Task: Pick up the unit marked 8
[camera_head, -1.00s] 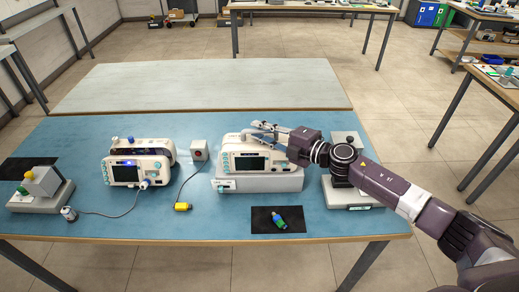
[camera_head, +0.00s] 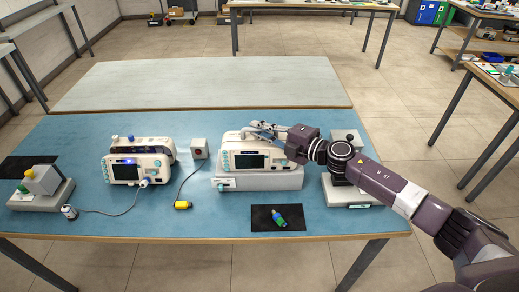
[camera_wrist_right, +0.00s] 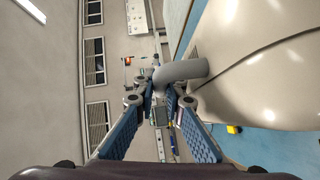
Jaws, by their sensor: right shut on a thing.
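A white monitor unit (camera_head: 232,161) with a dark screen and teal buttons stands on a pale base (camera_head: 290,181) right of the table's middle. My right gripper (camera_head: 262,129) is at its top, shut on its grey handle. In the right wrist view the curved grey handle (camera_wrist_right: 182,72) passes between the fingertips (camera_wrist_right: 160,88), beside the unit's cream housing (camera_wrist_right: 255,60). A second white monitor unit (camera_head: 152,171), with a lit blue strip, stands at the left with a cable plugged in. I cannot read a number on either unit. My left gripper is out of view.
A grey device with a black knob (camera_head: 342,160) stands close right of the held unit. A small grey box with a red button (camera_head: 199,149) is left of it. A green-blue connector (camera_head: 279,218) lies on a black mat (camera_head: 295,223) in front. A yellow connector (camera_head: 182,205) lies mid-table.

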